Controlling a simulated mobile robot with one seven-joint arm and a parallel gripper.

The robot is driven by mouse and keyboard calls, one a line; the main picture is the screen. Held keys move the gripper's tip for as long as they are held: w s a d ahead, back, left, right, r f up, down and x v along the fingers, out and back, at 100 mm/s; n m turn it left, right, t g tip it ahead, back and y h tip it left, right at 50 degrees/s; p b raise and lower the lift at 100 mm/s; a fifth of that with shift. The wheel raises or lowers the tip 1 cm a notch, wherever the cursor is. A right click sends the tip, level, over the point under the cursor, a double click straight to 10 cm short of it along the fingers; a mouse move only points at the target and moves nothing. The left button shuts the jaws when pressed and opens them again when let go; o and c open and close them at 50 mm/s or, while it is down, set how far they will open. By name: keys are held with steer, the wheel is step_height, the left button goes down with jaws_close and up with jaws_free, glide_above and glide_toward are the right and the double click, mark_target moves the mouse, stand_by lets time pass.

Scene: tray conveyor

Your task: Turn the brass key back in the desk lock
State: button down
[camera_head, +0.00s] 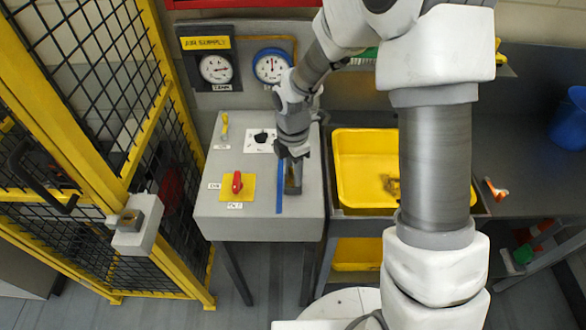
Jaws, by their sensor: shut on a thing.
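My gripper (291,153) points down over the right side of the grey desk (215,212). It is shut on a narrow grey-brown thing (293,178) that shows just below it. My gripper and wrist cover part of this thing, and I cannot tell whether it stands on the desk or is held above it. I cannot clearly make out the brass key or the desk lock. A red handle (237,182) sits on a yellow plate with small labels. A slim yellow lever (224,127) stands at the desk's back left, and a dark knob (261,137) is on a white plate.
A blue strip (280,187) lies beside the grey-brown thing. A yellow bin (345,165) is right of the desk. A yellow-framed mesh fence (160,110) with a box (138,226) stands left. Two gauges (215,68) are behind. The desk's front is clear.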

stand_by(0.3)
steer(key=shift+n+p, duration=0.75)
steer(key=shift+n, duration=0.75)
steer(key=shift+r+n+p, duration=0.1)
steer(key=shift+n+p, duration=0.25)
steer(key=shift+n, duration=0.05)
steer(key=shift+n+p, duration=0.6)
steer(key=shift+n, duration=0.5)
steer(key=shift+n+p, duration=0.9)
steer(key=shift+n, duration=0.2)
steer(key=shift+n+p, duration=0.95)
steer(key=shift+n, duration=0.95)
